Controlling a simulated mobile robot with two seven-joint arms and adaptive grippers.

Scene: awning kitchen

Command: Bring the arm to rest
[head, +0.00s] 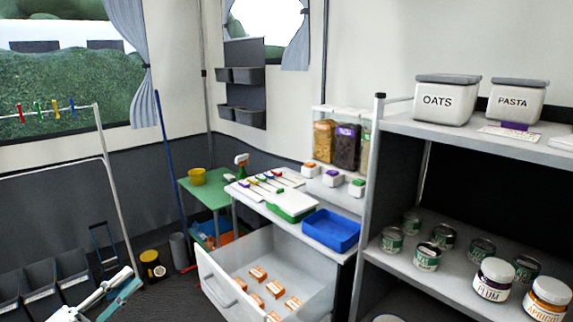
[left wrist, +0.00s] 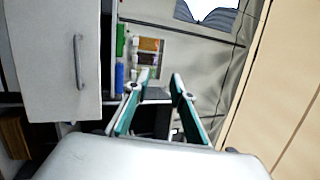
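My left gripper (head: 126,281) shows at the lower left of the head view, with pale and teal fingers. In the left wrist view its two fingers (left wrist: 160,78) stand apart with nothing between them, so it is open and empty. It is in the air to the left of the open drawer (head: 222,290), apart from it. The drawer front with its handle (left wrist: 78,62) also shows at the left of the left wrist view. My right gripper is in neither view.
Several small orange boxes (head: 257,273) lie in the drawer. A blue tray (head: 331,229) and a green-sided board stand on the counter above. Shelves with cans (head: 427,257) and jars are at the right. Dark bins (head: 40,284) stand at the lower left.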

